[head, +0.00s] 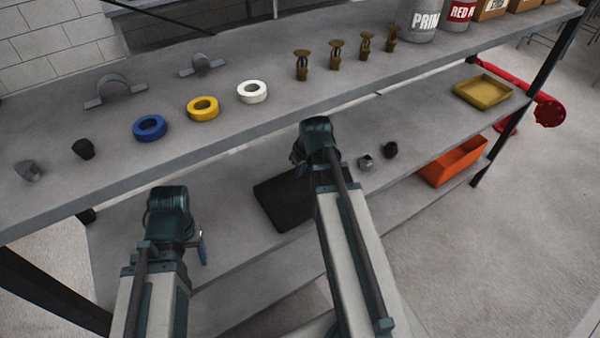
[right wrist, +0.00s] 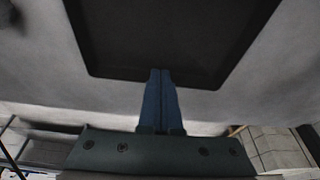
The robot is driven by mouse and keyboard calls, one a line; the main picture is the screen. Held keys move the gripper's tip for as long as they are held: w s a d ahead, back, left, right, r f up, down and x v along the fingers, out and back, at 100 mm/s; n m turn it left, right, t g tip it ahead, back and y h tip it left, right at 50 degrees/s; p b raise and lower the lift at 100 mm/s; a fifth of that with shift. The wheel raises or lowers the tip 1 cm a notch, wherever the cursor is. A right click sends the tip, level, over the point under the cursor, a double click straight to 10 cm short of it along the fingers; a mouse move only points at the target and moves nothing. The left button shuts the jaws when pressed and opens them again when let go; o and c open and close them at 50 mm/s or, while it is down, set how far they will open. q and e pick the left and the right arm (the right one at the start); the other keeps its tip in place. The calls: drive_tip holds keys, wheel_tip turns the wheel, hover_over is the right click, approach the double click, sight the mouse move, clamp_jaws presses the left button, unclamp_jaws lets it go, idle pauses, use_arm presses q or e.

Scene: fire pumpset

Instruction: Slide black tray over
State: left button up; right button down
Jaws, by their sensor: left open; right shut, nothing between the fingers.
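The black tray (head: 280,207) lies flat on the middle shelf, partly covered by my right arm in the head view. It fills the upper middle of the right wrist view (right wrist: 170,35). My right gripper (right wrist: 160,72) is shut and empty, its blue fingertips at the tray's near edge; whether they touch it I cannot tell. My left gripper (head: 202,245) is open, off to the left of the tray, with a blue finger showing.
A grey fitting (head: 365,162) and a dark fitting (head: 390,150) sit right of the tray. An orange bin (head: 452,163) and a yellow tray (head: 483,92) are further right. The upper shelf (head: 230,125) holds tape rolls and sprinklers. Bare shelf lies left of the tray.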

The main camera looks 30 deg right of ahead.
sight(200, 276)
use_arm(q)
wheel_tip(200, 276, down, 7)
drive_tip(key=b, duration=0.5)
drive_tip(key=shift+r+b, duration=0.1)
drive_tip(key=shift+b, duration=0.3)
use_arm(e)
drive_tip(key=x, duration=0.7)
drive_tip(key=shift+f, duration=0.1)
use_arm(q)
drive_tip(key=shift+r, duration=0.2)
use_arm(e)
drive_tip(key=w, duration=0.2)
drive_tip(key=shift+w+a, duration=0.1)
drive_tip(key=shift+w, duration=0.3)
drive_tip(key=shift+w+a+r, duration=0.15)
drive_tip(key=shift+w+r, duration=0.1)
drive_tip(key=shift+w, duration=0.3)
drive_tip(key=w, duration=0.6)
drive_tip(key=w+a, duration=0.1)
drive_tip(key=w, duration=0.5)
drive_tip(key=w+a, duration=0.1)
drive_tip(key=w, duration=0.5)
drive_tip(key=shift+a, duration=0.15)
drive_tip(key=shift+s, duration=0.2)
